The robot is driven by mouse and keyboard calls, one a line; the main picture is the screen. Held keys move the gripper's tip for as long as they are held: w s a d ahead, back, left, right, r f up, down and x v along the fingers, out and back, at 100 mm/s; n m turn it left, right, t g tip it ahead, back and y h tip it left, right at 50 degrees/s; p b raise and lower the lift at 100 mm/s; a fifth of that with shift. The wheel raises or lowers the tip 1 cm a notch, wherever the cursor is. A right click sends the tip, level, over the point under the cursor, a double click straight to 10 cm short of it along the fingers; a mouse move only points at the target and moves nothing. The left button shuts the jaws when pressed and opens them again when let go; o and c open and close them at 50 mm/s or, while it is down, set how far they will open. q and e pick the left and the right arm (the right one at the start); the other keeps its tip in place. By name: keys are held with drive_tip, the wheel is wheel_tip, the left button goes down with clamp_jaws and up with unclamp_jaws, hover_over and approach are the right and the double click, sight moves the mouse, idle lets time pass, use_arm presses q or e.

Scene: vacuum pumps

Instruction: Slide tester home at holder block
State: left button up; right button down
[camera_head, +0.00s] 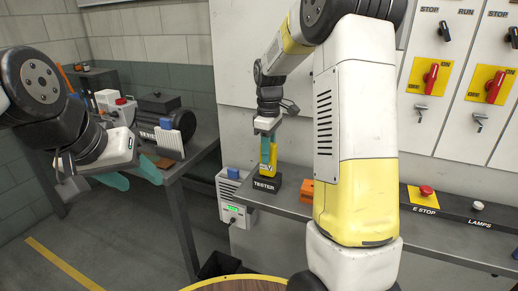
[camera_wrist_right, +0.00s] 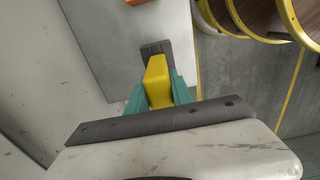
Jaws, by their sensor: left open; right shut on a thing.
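The yellow tester (camera_head: 266,170) is upright, with its lower end at the top of the dark holder block (camera_head: 265,186) labelled TESTER. I cannot tell how deep it sits in the block. My right gripper (camera_head: 269,152) is shut on the tester from above. In the right wrist view the tester (camera_wrist_right: 157,82) shows between the teal fingers (camera_wrist_right: 157,98), with the dark holder block (camera_wrist_right: 156,48) beyond its end. My left gripper (camera_head: 129,175) is open and empty at the left, well apart from the tester, over the floor beside the left bench.
The holder block stands near the left end of a grey bench (camera_head: 445,245). An orange object (camera_head: 306,190) lies just right of it. An E STOP button (camera_head: 426,191) is further right. A pump (camera_head: 160,128) stands on the left bench. A round wood-topped surface (camera_head: 240,285) is in front.

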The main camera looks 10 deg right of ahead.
drive_tip(key=shift+f, duration=0.1)
drive_tip(key=c, duration=1.1)
unclamp_jaws()
drive_tip(key=shift+o, duration=0.2)
wheel_tip(320, 180, up, 7)
drive_tip(key=shift+r, duration=0.4)
